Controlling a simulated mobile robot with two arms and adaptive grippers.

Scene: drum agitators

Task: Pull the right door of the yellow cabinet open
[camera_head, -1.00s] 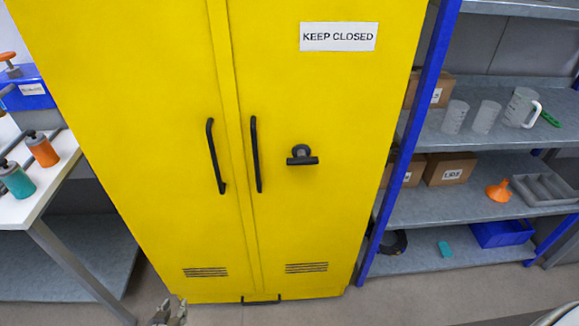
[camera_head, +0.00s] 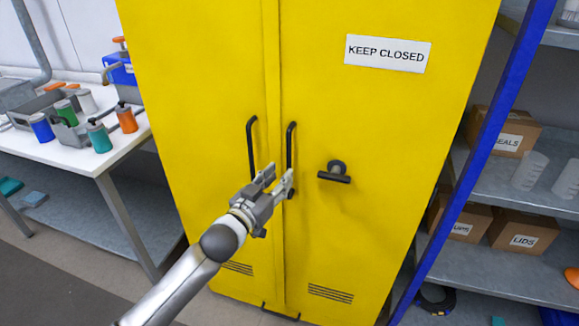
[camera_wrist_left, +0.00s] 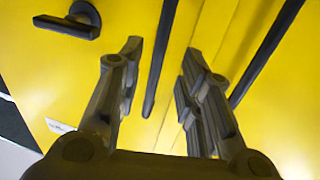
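The yellow cabinet (camera_head: 200,90) stands upright with both doors shut. Its right door (camera_head: 390,120) carries a black vertical bar handle (camera_head: 290,140), a black T-shaped handle (camera_head: 335,173) and a "KEEP CLOSED" sign. My left gripper (camera_head: 278,180) is open in front of the lower part of the right door's bar handle. In the left wrist view that bar (camera_wrist_left: 160,60) runs between the two spread fingers; whether it lies within their depth I cannot tell. The T-shaped handle (camera_wrist_left: 72,22) shows there at upper left. My right gripper is not in view.
The left door's bar handle (camera_head: 251,145) is close beside my left gripper. A white table (camera_head: 75,155) with coloured containers stands left. A blue-posted shelf (camera_head: 475,155) with cardboard boxes stands close on the right. A black bracket sits at the cabinet's foot.

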